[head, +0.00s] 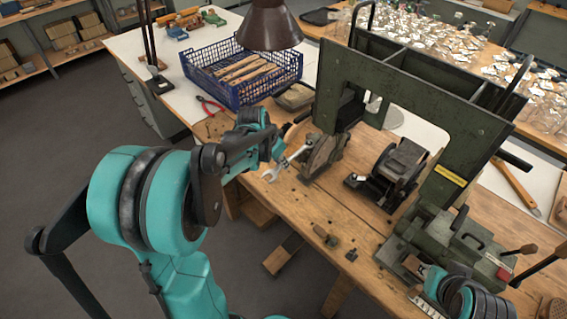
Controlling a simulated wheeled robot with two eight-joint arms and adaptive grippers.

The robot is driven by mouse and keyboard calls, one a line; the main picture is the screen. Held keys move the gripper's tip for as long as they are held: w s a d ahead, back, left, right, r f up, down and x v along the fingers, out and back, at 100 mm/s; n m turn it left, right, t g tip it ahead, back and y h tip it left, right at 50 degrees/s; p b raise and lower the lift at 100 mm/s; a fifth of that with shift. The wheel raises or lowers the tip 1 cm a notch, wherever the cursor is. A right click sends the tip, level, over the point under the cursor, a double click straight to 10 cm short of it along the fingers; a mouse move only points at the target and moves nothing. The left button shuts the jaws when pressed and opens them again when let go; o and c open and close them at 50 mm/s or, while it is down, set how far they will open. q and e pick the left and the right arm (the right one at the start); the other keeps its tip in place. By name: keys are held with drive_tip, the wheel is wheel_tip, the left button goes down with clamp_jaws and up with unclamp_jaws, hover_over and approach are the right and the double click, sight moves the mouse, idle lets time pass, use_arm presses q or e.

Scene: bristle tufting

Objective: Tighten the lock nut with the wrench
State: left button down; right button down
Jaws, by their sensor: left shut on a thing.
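My left gripper (277,152) is shut on a silver wrench (292,160). The wrench is held in the air near the workbench's left edge, with its open jaw end pointing down and left. I cannot pick out the lock nut at this size. Part of my right arm, with the right gripper (428,279), shows at the lower right beside a green machine (440,238). Whether its fingers are open or shut is unclear.
The wooden bench (325,205) holds a black clamp-like device (390,173) and a large green frame (450,135). A blue crate (243,92) of wooden handles, red pliers (208,107) and a lamp (269,25) are behind. Small parts (325,236) lie near the front edge.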

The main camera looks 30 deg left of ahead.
use_arm(q)
drive_tip(key=shift+w+a+m+h, duration=0.3)
drive_tip(key=shift+a+m, duration=0.3)
drive_tip(key=shift+a, duration=0.35)
drive_tip(key=shift+w+a+m+g+h, duration=0.25)
drive_tip(key=shift+w+a+m, duration=0.35)
drive_tip(key=shift+a+m, duration=0.35)
drive_tip(key=shift+w+a+m+g+h, duration=0.15)
drive_tip(key=shift+w+a+m+h, duration=0.2)
drive_tip(key=shift+w+a+m, duration=0.4)
drive_tip(key=shift+a, duration=0.2)
drive_tip(key=shift+w+a+m+g+h, duration=0.3)
drive_tip(key=shift+w+a+m, duration=0.65)
drive_tip(key=shift+m, duration=0.35)
drive_tip(key=shift+s, duration=0.1)
drive_tip(key=shift+s+d+n, duration=0.6)
drive_tip(key=shift+s+n, duration=0.05)
drive_tip(key=shift+n, duration=0.05)
